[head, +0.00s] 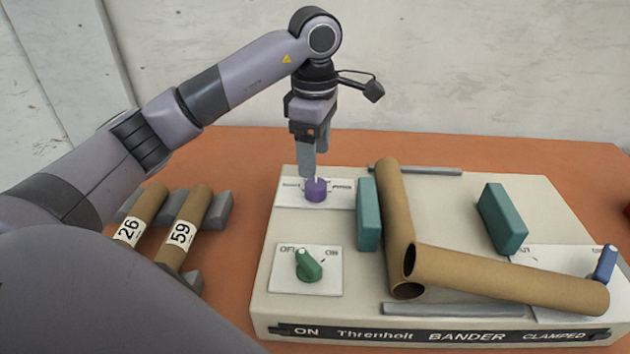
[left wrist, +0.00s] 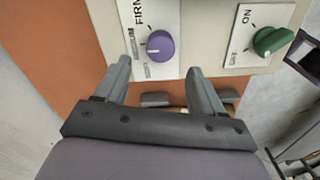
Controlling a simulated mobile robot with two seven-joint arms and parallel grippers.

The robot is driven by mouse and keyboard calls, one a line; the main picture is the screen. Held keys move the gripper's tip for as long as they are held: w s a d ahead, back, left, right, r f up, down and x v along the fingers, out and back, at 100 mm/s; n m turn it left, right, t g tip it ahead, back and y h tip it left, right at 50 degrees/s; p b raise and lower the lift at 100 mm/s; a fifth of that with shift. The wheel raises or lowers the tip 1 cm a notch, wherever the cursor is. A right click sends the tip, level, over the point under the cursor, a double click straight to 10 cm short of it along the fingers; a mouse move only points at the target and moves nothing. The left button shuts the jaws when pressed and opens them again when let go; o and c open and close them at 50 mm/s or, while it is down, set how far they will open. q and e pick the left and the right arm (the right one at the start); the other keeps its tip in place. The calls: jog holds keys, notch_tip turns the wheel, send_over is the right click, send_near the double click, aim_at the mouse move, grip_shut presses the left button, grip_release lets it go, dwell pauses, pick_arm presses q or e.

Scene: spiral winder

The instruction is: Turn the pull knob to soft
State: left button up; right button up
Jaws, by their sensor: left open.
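The purple knob (head: 316,189) stands on a white label plate at the back left of the machine. It also shows in the left wrist view (left wrist: 160,46), where a white mark on it points left. The word FIRM is readable on its plate (left wrist: 140,14); the other lettering is too small to read surely. My left gripper (head: 314,172) points down right over the knob. In the left wrist view the fingers (left wrist: 159,70) are apart, with the knob beyond the gap between them. I cannot tell if a finger touches it. My right gripper is not in view.
The green OFF/ON knob (head: 308,265) sits in front on the machine top (head: 355,290). A teal block (head: 368,214) and two cardboard tubes (head: 510,278) lie to the right. A blue lever (head: 605,264) is far right. Tubes numbered 26 and 59 (head: 184,228) rest left.

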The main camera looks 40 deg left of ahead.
aim_at(315, 183)
pick_arm(q)
notch_tip(315, 183, down, 6)
dwell(0.4)
jog(key=c, duration=1.1)
jog(key=shift+o, duration=0.2)
